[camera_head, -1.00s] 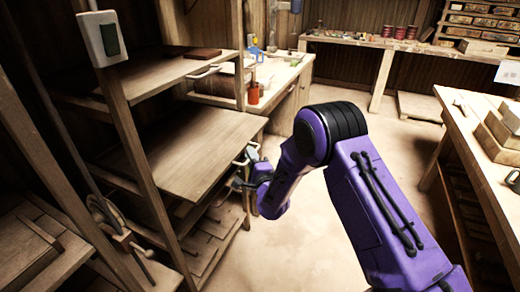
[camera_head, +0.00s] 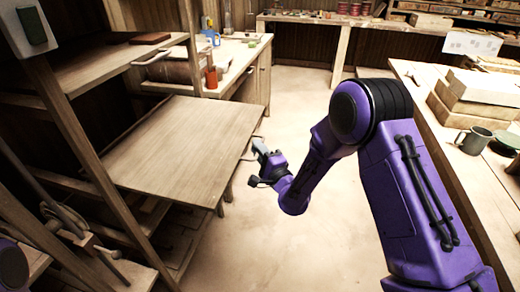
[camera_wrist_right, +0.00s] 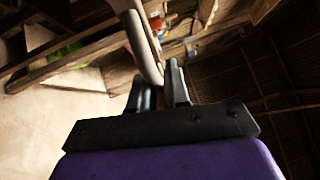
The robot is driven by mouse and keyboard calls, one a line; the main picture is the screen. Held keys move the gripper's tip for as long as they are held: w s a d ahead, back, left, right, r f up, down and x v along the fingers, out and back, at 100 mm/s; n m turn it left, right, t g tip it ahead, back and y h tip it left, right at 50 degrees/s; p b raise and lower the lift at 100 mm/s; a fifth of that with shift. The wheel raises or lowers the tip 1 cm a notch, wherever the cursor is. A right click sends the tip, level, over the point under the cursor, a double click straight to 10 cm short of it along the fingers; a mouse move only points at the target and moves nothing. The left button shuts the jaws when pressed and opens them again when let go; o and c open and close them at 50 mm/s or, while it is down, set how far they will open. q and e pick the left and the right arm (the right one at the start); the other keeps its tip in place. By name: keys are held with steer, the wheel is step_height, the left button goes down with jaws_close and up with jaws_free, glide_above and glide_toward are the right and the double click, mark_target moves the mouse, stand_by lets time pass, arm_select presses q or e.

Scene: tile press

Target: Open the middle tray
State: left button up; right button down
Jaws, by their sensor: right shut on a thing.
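The middle tray (camera_head: 180,145) is a wide flat wooden board in the rack at the left of the head view. It sticks out well past the rack's posts. Its light curved handle (camera_head: 250,152) is on the front edge, and the bar also shows in the right wrist view (camera_wrist_right: 143,45). My right gripper (camera_head: 258,147) is at this handle, with its fingers (camera_wrist_right: 160,90) shut on the bar. The far part of the tray is hidden in the rack's shadow. My left gripper is not in view.
An upper shelf (camera_head: 120,62) carries a brown block (camera_head: 150,38). A bench with a red container (camera_head: 211,78) stands behind the tray. A workbench (camera_head: 420,85) with boxes and a mug (camera_head: 474,140) runs along the right. The floor (camera_head: 300,95) between is clear.

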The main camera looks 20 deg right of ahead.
steer(key=c, duration=1.2)
jaws_free()
steer(key=shift+s, duration=0.1)
steer(key=s+f+b, duration=0.1)
steer(key=s+b, duration=0.1)
steer(key=s, duration=0.8)
steer(key=shift+s+d+f+b, duration=0.15)
steer(key=shift+d+f+b, duration=0.1)
steer(key=shift+d+b, duration=0.15)
